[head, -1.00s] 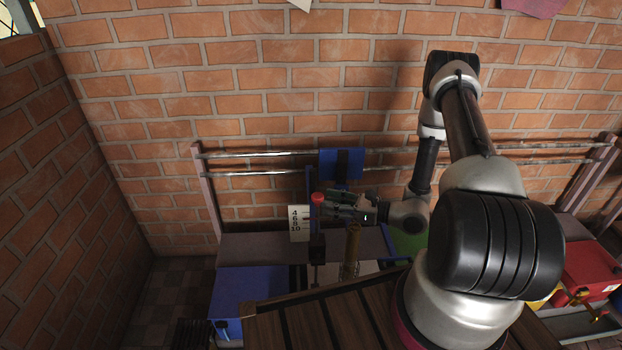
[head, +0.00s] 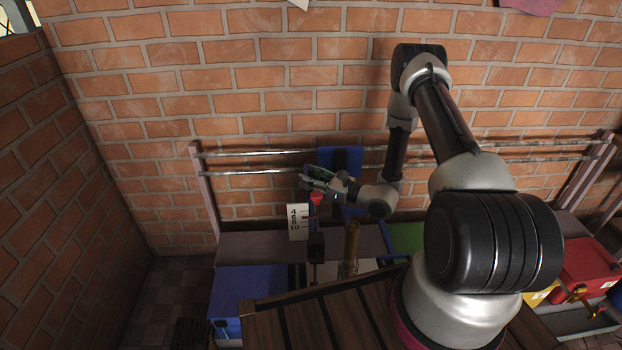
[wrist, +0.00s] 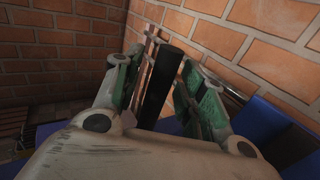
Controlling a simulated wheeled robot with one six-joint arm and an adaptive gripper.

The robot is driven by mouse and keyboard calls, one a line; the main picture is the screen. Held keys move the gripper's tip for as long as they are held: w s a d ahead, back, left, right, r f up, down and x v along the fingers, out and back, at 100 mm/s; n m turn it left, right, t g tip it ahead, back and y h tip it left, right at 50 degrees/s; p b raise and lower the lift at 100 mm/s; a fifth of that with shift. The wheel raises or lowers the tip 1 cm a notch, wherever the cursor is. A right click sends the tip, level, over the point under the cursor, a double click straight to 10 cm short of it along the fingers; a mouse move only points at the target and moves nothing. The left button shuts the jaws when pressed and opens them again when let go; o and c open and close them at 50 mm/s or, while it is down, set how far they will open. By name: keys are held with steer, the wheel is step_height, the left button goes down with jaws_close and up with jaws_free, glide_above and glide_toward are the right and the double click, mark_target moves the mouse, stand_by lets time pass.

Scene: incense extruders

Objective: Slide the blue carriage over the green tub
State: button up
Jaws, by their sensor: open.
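The blue carriage (head: 327,157) hangs on two metal rails against the brick wall, left of centre, with a dark strip down its middle. The green tub (head: 407,237) sits lower and to the right, partly hidden by my arm. My gripper (head: 308,177) is open in front of the carriage's lower left side. In the wrist view, a black upright bar (wrist: 163,75) stands between the spread fingers, with a gap visible at the right finger. Whether the left finger touches it I cannot tell. A blue surface (wrist: 270,130) lies to the right there.
The rails (head: 250,172) run left and right of the carriage between wall posts. A red knob (head: 316,197) and a number scale (head: 297,222) are close below my gripper. A brass cylinder (head: 351,245) stands behind the wooden bench (head: 300,325). A blue tub (head: 245,285) is at left, a red one (head: 590,265) at right.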

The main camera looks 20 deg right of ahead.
jaws_close()
